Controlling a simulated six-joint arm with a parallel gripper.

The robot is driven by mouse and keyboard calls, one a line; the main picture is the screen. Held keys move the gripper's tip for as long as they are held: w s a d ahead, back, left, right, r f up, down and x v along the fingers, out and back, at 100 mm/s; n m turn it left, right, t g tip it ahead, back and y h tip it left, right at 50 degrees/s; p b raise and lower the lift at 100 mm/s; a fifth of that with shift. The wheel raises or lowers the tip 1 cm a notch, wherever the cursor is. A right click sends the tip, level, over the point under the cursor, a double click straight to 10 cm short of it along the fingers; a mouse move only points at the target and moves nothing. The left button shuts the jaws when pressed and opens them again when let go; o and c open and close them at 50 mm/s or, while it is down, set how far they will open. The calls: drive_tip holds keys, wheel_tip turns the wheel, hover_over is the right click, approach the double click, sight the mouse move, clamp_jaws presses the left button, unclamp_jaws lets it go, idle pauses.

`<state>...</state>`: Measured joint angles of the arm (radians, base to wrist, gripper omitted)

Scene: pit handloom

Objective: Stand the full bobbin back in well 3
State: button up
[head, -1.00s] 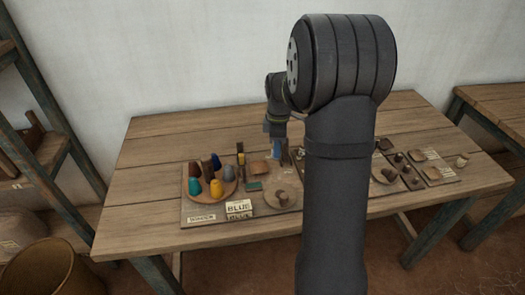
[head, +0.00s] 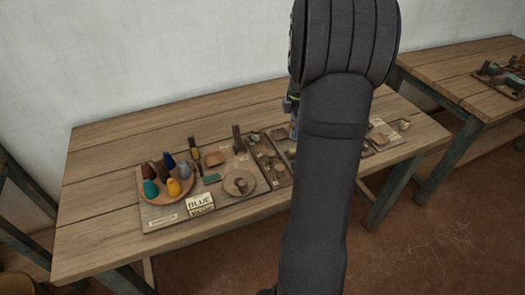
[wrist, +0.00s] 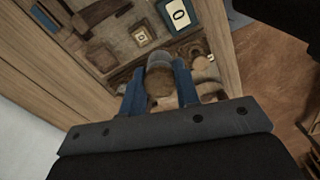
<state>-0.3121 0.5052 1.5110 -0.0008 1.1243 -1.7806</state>
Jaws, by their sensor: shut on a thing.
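In the wrist view my gripper (wrist: 158,74) has its two blue fingers closed on a rounded, brown-grey piece, which I take to be the full bobbin (wrist: 160,82). It is seen end-on, so its tilt and lower end are hidden. The gripper is over the board's right part, above compartments and small brown parts. In the head view my arm hides most of the gripper and the bobbin; only a bit of blue shows beside the arm. I cannot tell which compartment is well 3. A card marked 0 (wrist: 178,14) lies near the fingers in the wrist view.
On the table (head: 110,160), a round tray (head: 152,202) holds several coloured cones at left. Bare wood lies behind the board. A second table (head: 450,75) is at right.

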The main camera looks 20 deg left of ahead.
drive_tip(key=a+f, duration=0.2)
drive_tip(key=a, duration=0.1)
drive_tip(key=a+f, duration=0.2)
drive_tip(key=a, duration=0.2)
drive_tip(key=a+f, duration=0.3)
drive_tip(key=a, duration=0.1)
drive_tip(key=shift+w, duration=0.4)
drive_tip(key=shift+a+f, duration=0.1)
drive_tip(key=shift+f, duration=1.9)
drive_tip(key=shift+f, duration=0.15)
drive_tip(key=o, duration=1)
drive_tip(key=shift+o, duration=0.2)
wheel_tip(320, 180, up, 12)
